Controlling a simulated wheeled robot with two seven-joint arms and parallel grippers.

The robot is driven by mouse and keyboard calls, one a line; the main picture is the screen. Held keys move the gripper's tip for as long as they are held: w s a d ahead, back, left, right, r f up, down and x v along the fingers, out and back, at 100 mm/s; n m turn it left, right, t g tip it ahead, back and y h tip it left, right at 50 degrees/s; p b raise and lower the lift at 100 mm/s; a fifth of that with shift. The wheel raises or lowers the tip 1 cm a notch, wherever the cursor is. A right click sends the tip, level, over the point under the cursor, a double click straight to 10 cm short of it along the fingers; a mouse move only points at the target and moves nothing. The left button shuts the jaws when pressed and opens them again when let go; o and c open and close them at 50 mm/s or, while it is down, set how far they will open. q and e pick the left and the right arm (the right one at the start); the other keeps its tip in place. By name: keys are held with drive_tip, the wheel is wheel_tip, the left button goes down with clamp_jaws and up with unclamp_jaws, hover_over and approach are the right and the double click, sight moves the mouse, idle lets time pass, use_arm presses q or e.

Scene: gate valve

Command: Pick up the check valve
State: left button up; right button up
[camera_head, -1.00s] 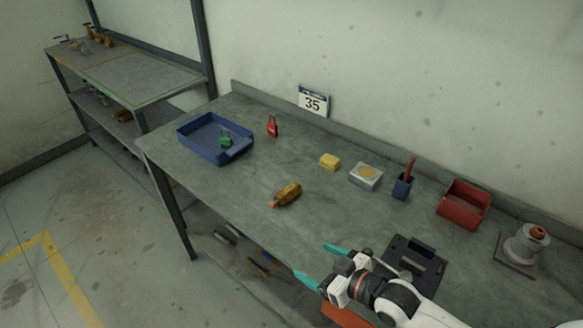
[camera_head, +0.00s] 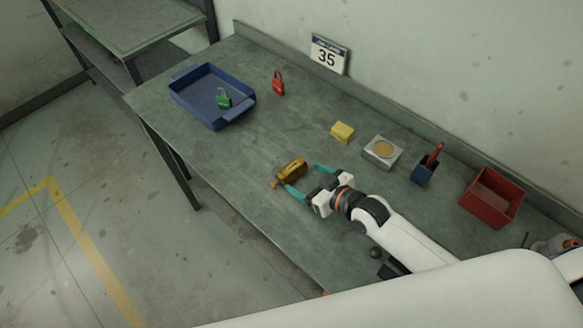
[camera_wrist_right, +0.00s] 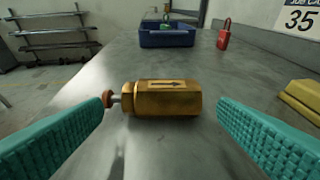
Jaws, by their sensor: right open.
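The check valve is a brass-coloured body (camera_head: 291,168) lying on its side on the grey workbench (camera_head: 262,205). In the right wrist view the check valve (camera_wrist_right: 166,98) shows a dark arrow and a reddish-brown knob at its left end. My right gripper (camera_head: 309,181) is open with teal fingers, close to the valve. In the right wrist view, the fingers of my right gripper (camera_wrist_right: 165,140) are spread wide, one on each side, and the valve lies just ahead between them, apart from both. My left gripper is not in view.
A blue tray (camera_head: 181,97) holds a green padlock (camera_head: 223,98). A red padlock (camera_head: 278,84), yellow block (camera_head: 342,132), metal box (camera_head: 382,152), blue holder (camera_head: 424,171) and red bin (camera_head: 491,197) stand along the back. The bench between valve and tray is clear.

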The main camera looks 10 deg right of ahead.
sight(293, 168)
drive_tip(key=shift+w+a+p, duration=0.2)
drive_tip(key=shift+w+p, duration=0.05)
drive_tip(key=shift+w, duration=0.2)
drive_tip(key=shift+w+a+p, duration=0.2)
drive_tip(key=shift+w+p, duration=0.05)
drive_tip(key=shift+w, duration=0.2)
drive_tip(key=shift+x, duration=1.2)
drive_tip(key=shift+w+a+f+p, duration=0.25)
drive_tip(key=shift+w+p, duration=0.05)
drive_tip(key=shift+w, duration=0.15)
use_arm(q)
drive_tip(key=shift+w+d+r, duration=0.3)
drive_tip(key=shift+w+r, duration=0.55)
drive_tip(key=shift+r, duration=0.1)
use_arm(e)
drive_tip(key=shift+s, duration=0.1)
drive_tip(key=c, duration=0.8)
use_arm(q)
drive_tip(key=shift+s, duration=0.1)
use_arm(e)
drive_tip(key=shift+r, duration=0.15)
drive_tip(key=shift+c, duration=0.7)
